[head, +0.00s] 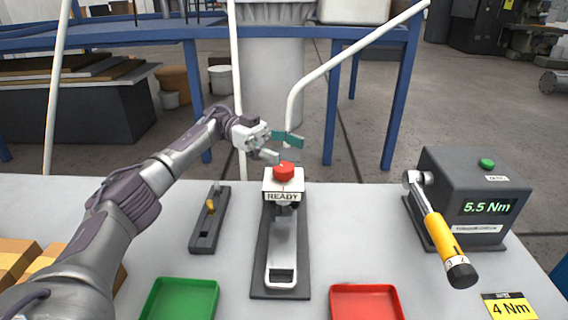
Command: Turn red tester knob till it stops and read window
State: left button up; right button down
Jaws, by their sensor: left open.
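The red tester knob (284,171) sits on top of a white tester head whose window (283,196) reads "READY". The tester stands on a dark base plate (261,262) in the middle of the table. My left gripper (284,148) is open and empty. Its teal fingertips point right, just above and behind the knob in the picture, apart from it as far as I can tell. My right gripper is not in view.
A green tray (180,299) and a red tray (367,301) lie at the front. A small lever fixture (208,222) stands left of the tester. At right are a grey box reading "5.5 Nm" (478,180), a yellow-handled torque wrench (443,236) and a "4 Nm" card (509,307).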

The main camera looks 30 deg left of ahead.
aim_at(284, 166)
pick_arm(q)
jog(key=shift+r, duration=2.75)
